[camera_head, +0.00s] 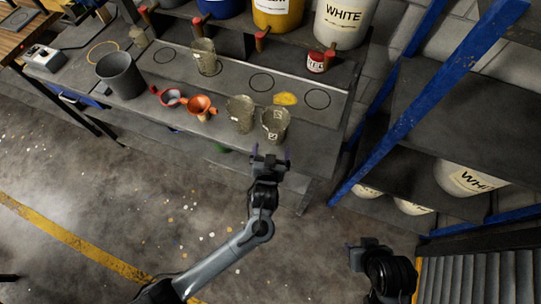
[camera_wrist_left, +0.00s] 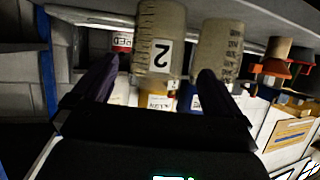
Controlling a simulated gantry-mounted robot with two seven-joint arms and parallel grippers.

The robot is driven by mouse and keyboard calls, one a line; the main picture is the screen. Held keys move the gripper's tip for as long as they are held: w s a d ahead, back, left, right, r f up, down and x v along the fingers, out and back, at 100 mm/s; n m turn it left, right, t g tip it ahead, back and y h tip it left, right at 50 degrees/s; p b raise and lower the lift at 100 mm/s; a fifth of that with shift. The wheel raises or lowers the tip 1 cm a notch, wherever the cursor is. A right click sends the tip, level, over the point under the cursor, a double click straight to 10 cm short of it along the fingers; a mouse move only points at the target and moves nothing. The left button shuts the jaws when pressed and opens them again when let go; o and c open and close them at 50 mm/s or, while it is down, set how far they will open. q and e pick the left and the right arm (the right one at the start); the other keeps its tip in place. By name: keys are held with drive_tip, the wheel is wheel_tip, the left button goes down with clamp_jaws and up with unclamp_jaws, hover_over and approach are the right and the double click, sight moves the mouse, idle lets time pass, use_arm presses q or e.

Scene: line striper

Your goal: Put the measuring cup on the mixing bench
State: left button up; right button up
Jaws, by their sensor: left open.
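Translucent measuring cups stand on the grey bench (camera_head: 150,125). One cup (camera_head: 275,125), with a label that reads 2 in the left wrist view (camera_wrist_left: 160,45), is nearest my left gripper. A second cup (camera_head: 240,113) stands just left of it, and a third cup (camera_head: 204,57) stands farther back. My left gripper (camera_head: 270,152) is open and empty in front of the labelled cup, its fingers pointing at it. In the left wrist view the cup sits beyond the spread fingers (camera_wrist_left: 153,88). My right gripper (camera_head: 368,247) is low at the right; its jaw opening is unclear.
A red funnel (camera_head: 170,97) and an orange funnel (camera_head: 200,105) stand left of the cups, beside a dark bucket (camera_head: 120,74). A red tin (camera_head: 316,62) and large paint buckets (camera_head: 343,22) are behind. A blue rack post (camera_head: 415,110) rises at right.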

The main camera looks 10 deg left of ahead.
use_arm(q)
drive_tip(key=s+a+r+m+g, duration=0.1)
drive_tip(key=s+a+g, duration=0.4)
drive_tip(key=s, duration=0.8)
drive_tip(key=s+a+r+g, duration=0.2)
drive_tip(key=s+a+g, duration=0.3)
drive_tip(key=s+a, duration=0.6)
drive_tip(key=shift+s+r+m+h, duration=0.3)
drive_tip(key=shift+s+r+m, duration=0.1)
drive_tip(key=shift+s, duration=0.8)
wheel_tip(320, 180, up, 16)
drive_tip(key=p, duration=1.6)
drive_tip(key=shift+f, duration=0.15)
